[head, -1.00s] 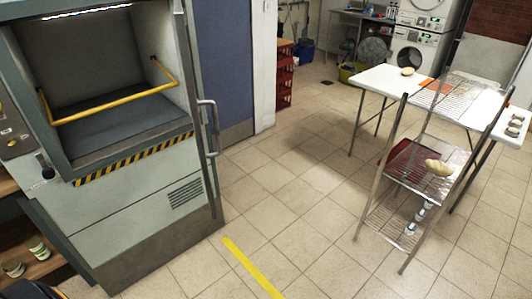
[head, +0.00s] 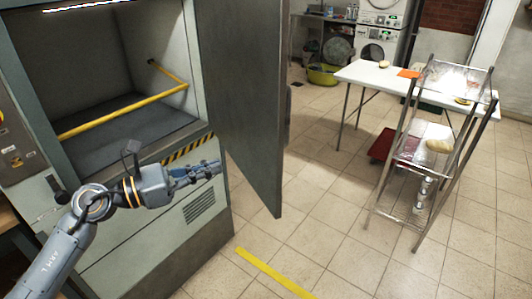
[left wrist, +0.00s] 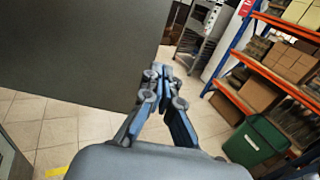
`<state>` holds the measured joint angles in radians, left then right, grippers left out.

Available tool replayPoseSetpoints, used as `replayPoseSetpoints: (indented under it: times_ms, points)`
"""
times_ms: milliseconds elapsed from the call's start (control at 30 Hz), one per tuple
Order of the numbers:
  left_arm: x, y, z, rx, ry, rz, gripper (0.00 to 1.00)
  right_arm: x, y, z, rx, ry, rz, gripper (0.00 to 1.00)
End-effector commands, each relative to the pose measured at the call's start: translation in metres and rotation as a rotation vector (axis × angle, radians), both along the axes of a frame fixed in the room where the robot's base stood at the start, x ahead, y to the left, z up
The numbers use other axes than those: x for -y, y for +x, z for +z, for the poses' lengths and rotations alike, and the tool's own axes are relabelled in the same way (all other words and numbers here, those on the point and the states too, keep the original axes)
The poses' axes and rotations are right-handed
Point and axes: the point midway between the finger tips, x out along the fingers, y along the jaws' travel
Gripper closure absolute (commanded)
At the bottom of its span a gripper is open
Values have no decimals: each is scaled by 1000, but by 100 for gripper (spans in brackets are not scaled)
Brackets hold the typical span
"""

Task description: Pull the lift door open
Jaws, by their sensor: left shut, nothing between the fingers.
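The lift door (head: 238,90) is a tall dark grey panel that stands swung out from the right side of the lift opening. It also fills the upper left of the left wrist view (left wrist: 75,50). Part of its handle shows at the far edge in the head view, seen nearly edge-on. The lift (head: 90,75) is open, with a yellow bar across its inside. My left gripper (head: 213,169) is shut and empty in front of the lift, beside the door's inner face. Its closed fingers (left wrist: 162,72) show close to the door's edge in the left wrist view. My right gripper is out of view.
A wire rack (head: 425,150) and a white table (head: 370,75) stand to the right. Tiled floor with a yellow strip (head: 270,272) is clear between them and the lift. Shelves with boxes (left wrist: 285,65) and a green bin (left wrist: 255,142) show in the left wrist view.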

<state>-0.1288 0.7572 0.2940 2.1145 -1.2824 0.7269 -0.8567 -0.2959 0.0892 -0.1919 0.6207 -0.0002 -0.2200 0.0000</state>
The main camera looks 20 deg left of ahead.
Motion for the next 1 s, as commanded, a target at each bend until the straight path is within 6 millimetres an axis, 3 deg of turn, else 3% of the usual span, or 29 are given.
replayPoseSetpoints:
  times_ms: [600, 1000]
  points:
    - [78, 80, 6, -1, -11, 2, 100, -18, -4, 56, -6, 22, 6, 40]
    - [95, 97, 0, -3, -7, 1, 100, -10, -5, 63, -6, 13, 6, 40]
